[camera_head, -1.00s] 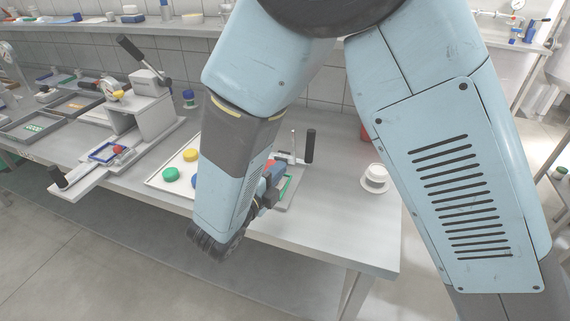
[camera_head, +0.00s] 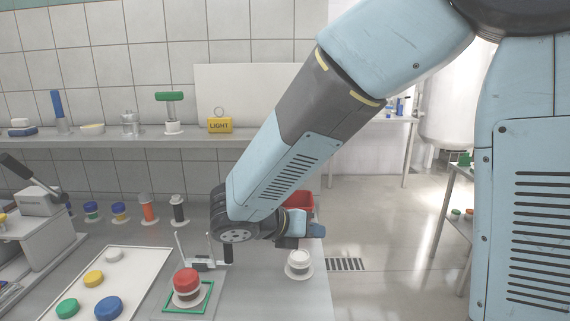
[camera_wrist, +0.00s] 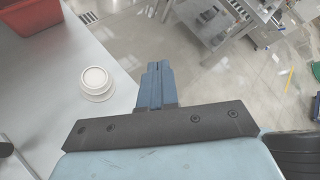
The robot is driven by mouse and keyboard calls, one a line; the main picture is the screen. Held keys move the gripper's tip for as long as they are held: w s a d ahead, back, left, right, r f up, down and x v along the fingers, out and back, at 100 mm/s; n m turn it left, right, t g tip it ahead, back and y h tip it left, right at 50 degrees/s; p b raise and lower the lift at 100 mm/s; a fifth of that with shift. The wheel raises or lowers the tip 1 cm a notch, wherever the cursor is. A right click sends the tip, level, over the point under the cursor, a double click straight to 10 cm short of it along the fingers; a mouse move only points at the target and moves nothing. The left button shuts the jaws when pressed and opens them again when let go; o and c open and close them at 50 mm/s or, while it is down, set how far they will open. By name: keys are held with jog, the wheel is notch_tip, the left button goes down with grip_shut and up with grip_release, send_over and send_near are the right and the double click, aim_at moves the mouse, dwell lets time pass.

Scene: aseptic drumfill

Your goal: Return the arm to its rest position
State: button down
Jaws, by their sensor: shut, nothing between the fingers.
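My gripper (camera_wrist: 154,86) shows in the wrist view with its blue fingers together and nothing between them. In the head view my gripper (camera_head: 318,230) is at the end of my bent arm, above the right end of the steel bench (camera_head: 240,300). It points to the right, past the bench edge. A white capped round piece (camera_head: 299,262) stands on the bench just below it, and it also shows in the wrist view (camera_wrist: 96,80), left of the fingers. The gripper is apart from it.
A red bin (camera_head: 300,199) stands behind my gripper. A red-topped piece (camera_head: 186,281) sits in a green-framed fixture (camera_head: 207,291). A white tray (camera_head: 140,262) holds coloured caps. The shelf (camera_head: 130,137) runs along the wall behind. Open floor (camera_head: 385,230) lies right of the bench.

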jog(key=s+d+r+m+y, duration=0.3)
jog(key=s+d+m, duration=0.1)
jog(key=m, duration=0.6)
jog(key=s+d+r+m+y, duration=0.3)
jog(key=d+m, duration=0.4)
jog(key=m, duration=0.3)
jog(key=s+d+r+m+g+y, duration=0.1)
jog(key=s+d+r+m+y, duration=0.2)
jog(key=d+m, duration=0.3)
jog(key=shift+s+d+r+m+y, duration=0.2)
jog(key=shift+s+r+m+y, duration=0.5)
jog(key=shift+m, duration=1.8)
jog(key=shift+s+f+h, duration=0.2)
jog(key=shift+h, duration=0.1)
